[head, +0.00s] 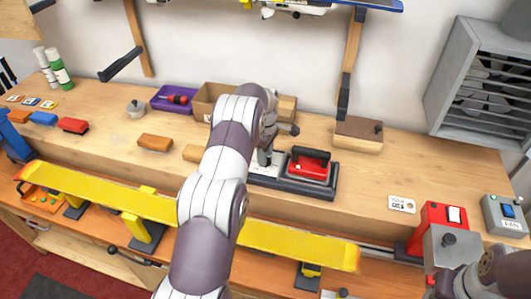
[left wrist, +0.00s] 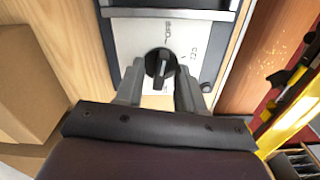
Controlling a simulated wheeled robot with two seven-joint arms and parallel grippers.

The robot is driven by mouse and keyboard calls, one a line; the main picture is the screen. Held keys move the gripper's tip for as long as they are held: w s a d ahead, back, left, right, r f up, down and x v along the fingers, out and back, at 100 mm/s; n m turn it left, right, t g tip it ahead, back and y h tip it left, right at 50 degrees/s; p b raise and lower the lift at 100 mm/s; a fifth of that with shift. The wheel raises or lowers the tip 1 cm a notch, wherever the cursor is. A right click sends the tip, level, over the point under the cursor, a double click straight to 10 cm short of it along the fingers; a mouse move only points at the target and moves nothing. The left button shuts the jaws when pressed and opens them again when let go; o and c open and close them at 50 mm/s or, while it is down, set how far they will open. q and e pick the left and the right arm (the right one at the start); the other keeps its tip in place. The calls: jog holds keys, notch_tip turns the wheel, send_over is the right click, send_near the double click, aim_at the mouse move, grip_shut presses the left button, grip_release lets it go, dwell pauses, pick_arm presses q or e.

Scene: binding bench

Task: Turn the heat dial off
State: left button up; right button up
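The heat dial (left wrist: 160,62) is a round black knob on a pale, marked plate (left wrist: 128,40) in the left wrist view. Its raised grip runs roughly up and down in that picture; I cannot read the markings clearly. My left gripper (left wrist: 159,80) is open, with one finger on each side of the dial; I cannot tell whether either touches it. In the head view, my left gripper (head: 266,154) is low over the plate (head: 263,171), left of the red iron (head: 308,165) on its dark base (head: 310,188). My arm partly hides the plate.
A long yellow beam (head: 300,243) runs along the bench front. A cardboard box (head: 202,103) and purple bin (head: 160,101) stand behind the left gripper. A wooden block (head: 358,138) lies behind the iron. A red switch box (head: 437,214) and fan switch (head: 510,228) are at right.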

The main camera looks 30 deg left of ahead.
notch_tip(320, 180, up, 11)
jog(key=p, duration=1.1)
jog(key=shift+r, duration=0.2)
